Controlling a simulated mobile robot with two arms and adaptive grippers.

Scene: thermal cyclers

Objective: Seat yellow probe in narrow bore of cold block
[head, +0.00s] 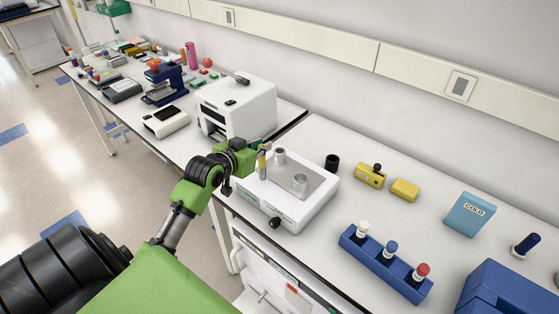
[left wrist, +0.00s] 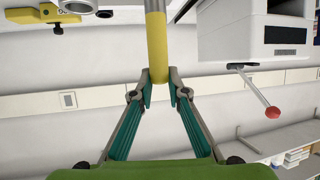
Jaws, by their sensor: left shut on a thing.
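The yellow probe (head: 262,167) is held upright in my left gripper (head: 256,152), over the left part of a white device. In the left wrist view the gripper (left wrist: 158,82) is shut on the probe (left wrist: 156,40), whose far end leaves the picture. I cannot tell whether the probe touches the device. My right gripper is out of view.
A blue rack (head: 385,264) with white-, blue- and red-capped items stands at the front. Behind are a black cylinder (head: 332,162) and two yellow blocks (head: 370,175) (head: 404,190). A white machine (head: 236,107) stands behind my gripper. The bench between rack and COLD block is clear.

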